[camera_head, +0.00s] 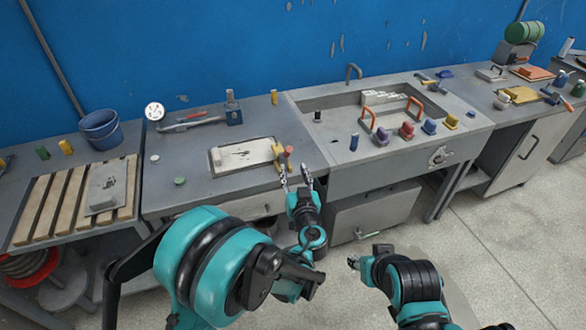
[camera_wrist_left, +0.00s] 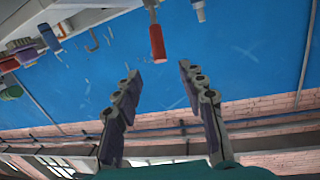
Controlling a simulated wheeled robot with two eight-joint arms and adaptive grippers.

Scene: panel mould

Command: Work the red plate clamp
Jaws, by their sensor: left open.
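The red plate clamp (camera_head: 281,154) stands at the right end of the pale plate (camera_head: 240,154) set in the bench top. Its red handle (camera_wrist_left: 157,43) hangs at the top middle of the wrist view, upside down there. My left gripper (camera_head: 296,178) is open at the bench's front edge, just in front of the clamp. In the wrist view its two fingers (camera_wrist_left: 158,76) are spread and empty, with the red handle beyond and between their tips, apart from both. My right gripper (camera_head: 354,262) is low in front of the bench; its jaws are too small to read.
A blue bucket (camera_head: 100,130) and slatted rack (camera_head: 45,205) stand at the left. A wrench (camera_head: 185,125) lies behind the plate. Right of the clamp, a recessed tray (camera_head: 330,101) has orange handles and several coloured knobs near it. The floor (camera_head: 500,230) at the right is clear.

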